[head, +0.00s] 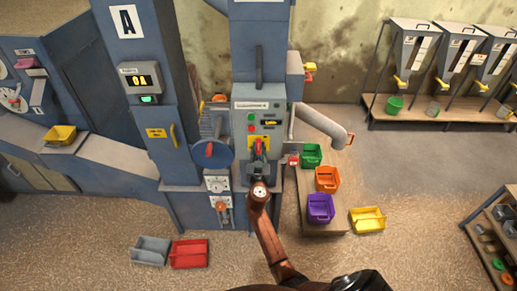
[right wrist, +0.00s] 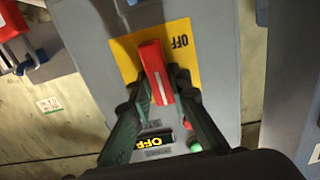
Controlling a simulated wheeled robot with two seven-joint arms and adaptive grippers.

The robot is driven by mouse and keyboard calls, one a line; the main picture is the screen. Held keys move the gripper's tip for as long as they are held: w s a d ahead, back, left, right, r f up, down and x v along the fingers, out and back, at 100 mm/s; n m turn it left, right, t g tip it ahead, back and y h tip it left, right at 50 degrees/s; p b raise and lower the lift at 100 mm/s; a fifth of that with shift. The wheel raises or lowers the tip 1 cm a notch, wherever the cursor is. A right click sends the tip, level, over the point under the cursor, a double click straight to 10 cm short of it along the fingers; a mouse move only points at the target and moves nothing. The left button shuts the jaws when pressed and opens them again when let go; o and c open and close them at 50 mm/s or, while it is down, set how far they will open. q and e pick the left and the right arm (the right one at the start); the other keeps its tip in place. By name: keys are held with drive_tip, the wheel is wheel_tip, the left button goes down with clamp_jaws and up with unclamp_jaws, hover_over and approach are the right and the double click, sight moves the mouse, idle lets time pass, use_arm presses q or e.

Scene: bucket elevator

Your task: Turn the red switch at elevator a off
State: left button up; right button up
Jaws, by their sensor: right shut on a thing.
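The red switch (head: 259,144) is a red lever on a yellow plate on the front of the grey control box at elevator A. My right gripper (head: 258,165) is at this lever, with my arm coming up from below. In the right wrist view the red lever (right wrist: 156,72) lies between the two dark fingers of my right gripper (right wrist: 158,90), which is shut on it. The yellow plate (right wrist: 124,54) bears the word OFF beside the lever. A small display (right wrist: 154,142) on the box reads OFF in yellow. My left gripper is out of view.
A blue tower marked A (head: 127,22) and a blue wheel housing (head: 212,152) stand left of the box. A grey spout (head: 318,122) sticks out right. Green (head: 311,155), orange (head: 327,180) and purple (head: 320,208) bins stand below it.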

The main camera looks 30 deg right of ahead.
clamp_jaws()
drive_tip(key=shift+n, duration=0.3)
drive_tip(key=n+b, duration=0.2)
drive_tip(key=shift+a+f+n, duration=0.1)
drive_tip(key=shift+f+n, duration=0.05)
drive_tip(key=shift+n, duration=0.25)
drive_tip(key=n+b, duration=0.1)
drive_tip(key=n, duration=0.3)
drive_tip(key=shift+w+a+n, duration=0.1)
drive_tip(key=shift+n, duration=0.2)
drive_tip(key=n, duration=0.4)
drive_tip(key=shift+a+f+n, duration=0.1)
drive_tip(key=shift+f+n, duration=0.05)
drive_tip(key=shift+n, duration=0.15)
drive_tip(key=n, duration=0.5)
drive_tip(key=shift+f+p, duration=0.15)
drive_tip(key=shift+p, duration=0.2)
drive_tip(key=shift+f+n, duration=0.1)
drive_tip(key=shift+n, duration=0.2)
